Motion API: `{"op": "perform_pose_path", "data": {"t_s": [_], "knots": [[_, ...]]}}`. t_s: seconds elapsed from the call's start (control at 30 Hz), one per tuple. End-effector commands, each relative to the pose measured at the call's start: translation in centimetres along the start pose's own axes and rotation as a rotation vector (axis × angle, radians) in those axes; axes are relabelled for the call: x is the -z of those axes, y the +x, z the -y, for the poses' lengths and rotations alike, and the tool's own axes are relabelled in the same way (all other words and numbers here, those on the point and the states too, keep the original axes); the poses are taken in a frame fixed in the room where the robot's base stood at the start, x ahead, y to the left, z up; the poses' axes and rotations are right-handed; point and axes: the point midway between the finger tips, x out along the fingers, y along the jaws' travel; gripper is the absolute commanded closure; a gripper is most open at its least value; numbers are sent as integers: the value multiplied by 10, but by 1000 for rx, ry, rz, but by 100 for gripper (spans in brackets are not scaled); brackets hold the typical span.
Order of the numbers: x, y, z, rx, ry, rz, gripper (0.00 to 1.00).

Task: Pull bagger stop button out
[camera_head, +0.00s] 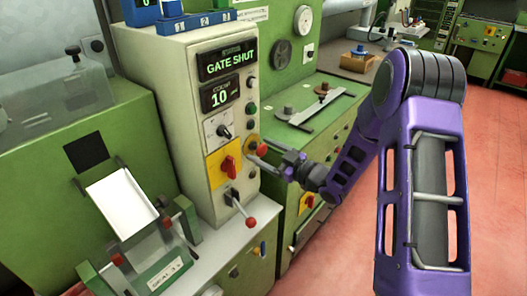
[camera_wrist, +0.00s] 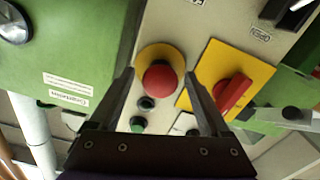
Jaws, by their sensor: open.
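The stop button is a red mushroom head (camera_head: 262,149) on a yellow ring (camera_head: 252,141), on the right part of the cream control panel's front. In the wrist view the red button (camera_wrist: 160,77) sits centred between the fingers, with its yellow ring (camera_wrist: 150,52) behind it. My gripper (camera_wrist: 160,74) is open, one finger on each side of the button, with a gap visible on both sides. In the head view my gripper (camera_head: 268,153) reaches the button from the right. Whether the button is in or out cannot be told.
A red rotary switch on a yellow plate (camera_head: 229,167) is close by; it also shows right of the button in the wrist view (camera_wrist: 232,93). A red-knobbed lever (camera_head: 250,222) sticks out below. Displays read "GATE SHUT" (camera_head: 227,62) and 10. A green bench (camera_head: 325,110) stands behind.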

Motion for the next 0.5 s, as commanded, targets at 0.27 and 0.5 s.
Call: {"op": "perform_pose_path", "data": {"t_s": [0.27, 0.5], "knots": [[0, -13, -1, -2, 0, 1, 19], [0, -66, -2, -6, 2, 3, 19]]}}
